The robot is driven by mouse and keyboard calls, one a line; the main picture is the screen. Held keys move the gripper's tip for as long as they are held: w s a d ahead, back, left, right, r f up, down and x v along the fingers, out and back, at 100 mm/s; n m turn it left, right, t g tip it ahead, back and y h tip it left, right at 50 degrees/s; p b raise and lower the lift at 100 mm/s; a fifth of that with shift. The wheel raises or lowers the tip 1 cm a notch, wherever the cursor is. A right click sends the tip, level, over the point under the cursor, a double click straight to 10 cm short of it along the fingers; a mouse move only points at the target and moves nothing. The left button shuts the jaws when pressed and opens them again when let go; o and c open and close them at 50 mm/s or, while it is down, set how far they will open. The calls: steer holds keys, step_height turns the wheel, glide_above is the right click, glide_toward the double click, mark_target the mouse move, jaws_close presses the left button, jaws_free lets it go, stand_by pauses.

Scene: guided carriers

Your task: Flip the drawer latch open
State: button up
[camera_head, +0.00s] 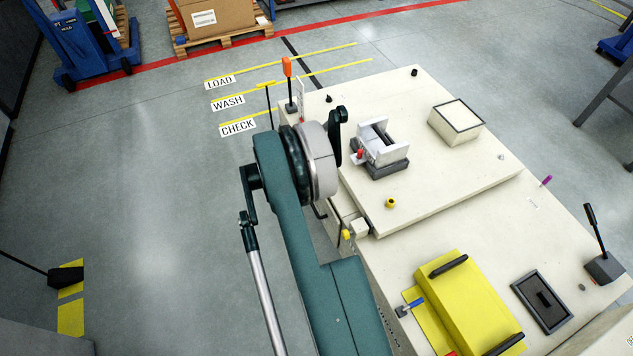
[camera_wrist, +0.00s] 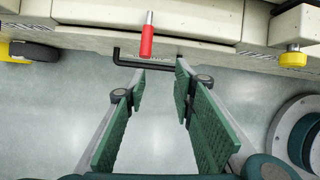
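In the wrist view a small red-sleeved lever with a bare metal tip (camera_wrist: 146,38), which looks like the latch, sits at the cream drawer front (camera_wrist: 205,17). A black bar handle (camera_wrist: 128,63) is just below it. My gripper (camera_wrist: 160,84) is open and empty, its two green-padded fingers apart with floor showing between them. The fingertips are close to the handle and lever; I cannot tell whether they touch. In the head view my arm hides the gripper and the lever. Part of a black handle (camera_head: 319,211) shows beside the bench edge.
A yellow knob on a cream block (camera_wrist: 293,57) juts out to the right; it also shows in the head view (camera_head: 346,234). A vise (camera_head: 380,150), a box (camera_head: 456,122) and a yellow case (camera_head: 470,300) stand on the bench. The floor at left is mostly clear.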

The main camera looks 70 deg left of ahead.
steer(key=w+r+m+g+y+b, duration=0.1)
steer(key=w+r+g+y+b, duration=0.1)
steer(key=w+g, duration=0.7)
steer(key=shift+w+a+r+b, duration=0.35)
steer(key=shift+w+r+b, duration=0.15)
steer(key=shift+w, duration=0.2)
steer(key=shift+f, duration=0.1)
steer(key=shift+b+x, duration=1.05)
steer(key=shift+x, duration=2.8)
steer(key=shift+s+a, duration=0.15)
jaws_close()
